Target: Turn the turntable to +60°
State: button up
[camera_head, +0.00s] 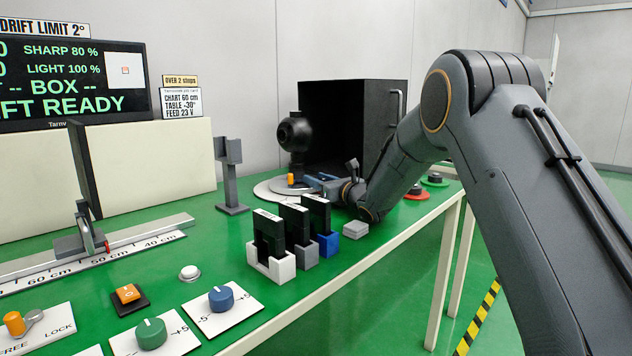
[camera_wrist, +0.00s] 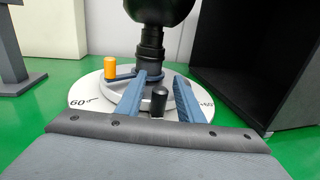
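The turntable (camera_wrist: 90,86) is a pale disc at the back of the green bench, with a dark round head on a black post above it. In the wrist view a "60" mark shows on its left side and a partly hidden mark on its right. An orange peg (camera_wrist: 110,68) stands at its left, and a short black peg (camera_wrist: 159,101) at its front. My gripper (camera_wrist: 162,78) is open over the disc, with its blue fingers on either side of the black peg and visible gaps to it. In the head view the turntable (camera_head: 266,189) is partly hidden by my gripper (camera_head: 312,181).
A black open box (camera_head: 372,125) stands behind the turntable, and a grey stand (camera_head: 230,175) to its left. Black plates in white, grey and blue holders (camera_head: 272,262) stand nearer. A sign (camera_head: 181,102) reads "TABLE -30°".

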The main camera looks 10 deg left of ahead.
jog(key=shift+w+a, duration=0.35)
jog(key=shift+a, duration=0.05)
jog(key=shift+c, duration=0.3)
grip_shut()
